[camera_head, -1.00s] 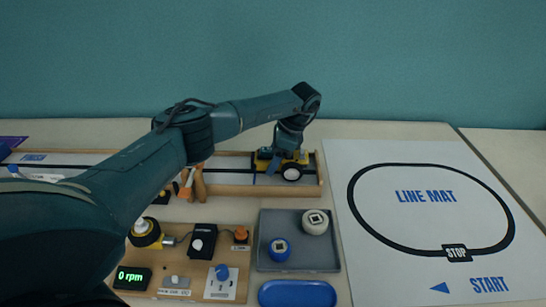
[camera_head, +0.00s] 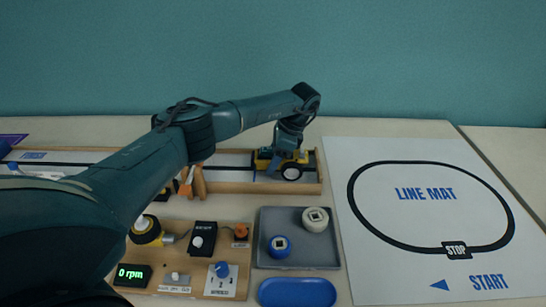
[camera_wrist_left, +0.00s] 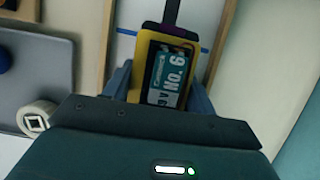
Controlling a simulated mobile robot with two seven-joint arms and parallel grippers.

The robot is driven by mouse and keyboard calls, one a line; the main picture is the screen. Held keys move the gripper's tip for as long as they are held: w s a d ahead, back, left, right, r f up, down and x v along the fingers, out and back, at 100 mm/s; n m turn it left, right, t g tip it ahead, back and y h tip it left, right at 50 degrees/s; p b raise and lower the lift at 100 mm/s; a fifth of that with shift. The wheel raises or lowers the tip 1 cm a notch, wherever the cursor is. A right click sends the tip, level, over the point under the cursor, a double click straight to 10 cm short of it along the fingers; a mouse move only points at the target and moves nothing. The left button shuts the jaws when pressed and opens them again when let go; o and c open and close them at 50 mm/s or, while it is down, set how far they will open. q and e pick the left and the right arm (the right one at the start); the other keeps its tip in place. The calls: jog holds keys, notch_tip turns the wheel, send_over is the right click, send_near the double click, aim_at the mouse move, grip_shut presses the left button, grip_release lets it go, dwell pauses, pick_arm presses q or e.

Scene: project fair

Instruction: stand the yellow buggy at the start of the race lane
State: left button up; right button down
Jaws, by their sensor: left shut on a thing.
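The yellow buggy (camera_head: 265,164), with a white-hubbed wheel, is at the right end of the race lane (camera_head: 228,159). The lane is a long tray with wooden side rails and a dark line along it. My left gripper (camera_head: 283,157) is over the buggy from above, shut on it. In the left wrist view the buggy (camera_wrist_left: 146,62) shows a "No. 6" label between the two fingers (camera_wrist_left: 160,88). A blue line (camera_wrist_left: 127,32) crosses the lane beside the buggy. Whether the wheels touch the lane floor I cannot tell. My right gripper is not in view.
A wooden gate with an orange part (camera_head: 186,185) stands on the lane left of the buggy. In front are a grey tray (camera_head: 298,254) with two round pieces, a blue dish (camera_head: 297,293) and a control board (camera_head: 205,230). The line mat (camera_head: 420,225) lies at right.

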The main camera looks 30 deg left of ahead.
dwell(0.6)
pick_arm(q)
jog(key=o, duration=0.9)
jog(key=shift+f, duration=0.1)
